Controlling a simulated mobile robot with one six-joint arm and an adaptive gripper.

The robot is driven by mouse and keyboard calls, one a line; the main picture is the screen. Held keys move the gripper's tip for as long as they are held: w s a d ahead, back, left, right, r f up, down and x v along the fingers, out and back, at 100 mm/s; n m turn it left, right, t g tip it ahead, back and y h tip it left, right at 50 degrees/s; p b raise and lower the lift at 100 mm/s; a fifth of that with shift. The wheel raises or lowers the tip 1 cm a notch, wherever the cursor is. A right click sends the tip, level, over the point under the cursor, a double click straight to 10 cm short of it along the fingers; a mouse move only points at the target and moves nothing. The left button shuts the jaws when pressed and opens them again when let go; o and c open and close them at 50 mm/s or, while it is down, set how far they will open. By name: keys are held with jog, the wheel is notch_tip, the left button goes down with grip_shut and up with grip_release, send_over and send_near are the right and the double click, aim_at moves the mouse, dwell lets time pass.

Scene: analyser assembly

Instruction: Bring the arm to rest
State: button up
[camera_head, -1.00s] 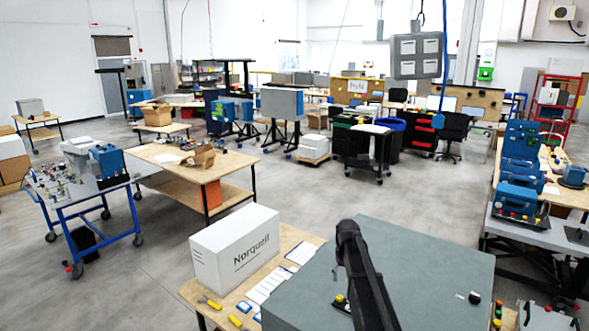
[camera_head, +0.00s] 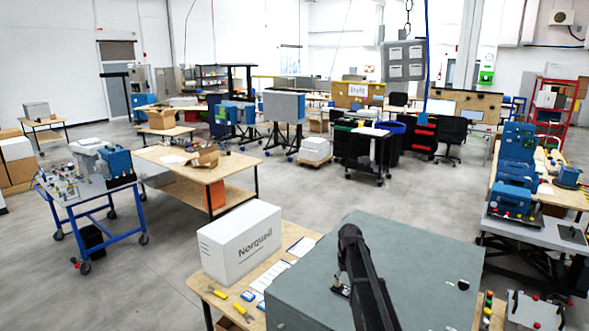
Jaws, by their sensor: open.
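A black arm part, which looks like my own arm (camera_head: 360,275), rises from the bottom edge in front of a large grey-green cabinet (camera_head: 425,255). It bends near its top. My gripper's fingers cannot be made out in this view. A small dark and light piece shows just left of the arm, over the cabinet top; I cannot tell what it is. No object is seen held.
A white Norquell box (camera_head: 240,243) stands on a wooden table (camera_head: 195,283) with yellow-handled tools, left of the cabinet. A blue-framed cart (camera_head: 90,195) stands at left. A bench with blue machines (camera_head: 517,165) is at right. Grey floor (camera_head: 330,195) is open in the middle.

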jog(key=s+f+m+b, duration=0.1)
jog(key=s+f+b, duration=1.1)
jog(key=s, duration=0.2)
jog(key=s+f+m+b, duration=0.1)
jog(key=s+f+b, duration=1.1)
jog(key=s, duration=0.3)
jog(key=shift+s, duration=0.25)
jog(key=shift+f, duration=0.1)
dwell(0.8)
jog(key=shift+c, duration=1)
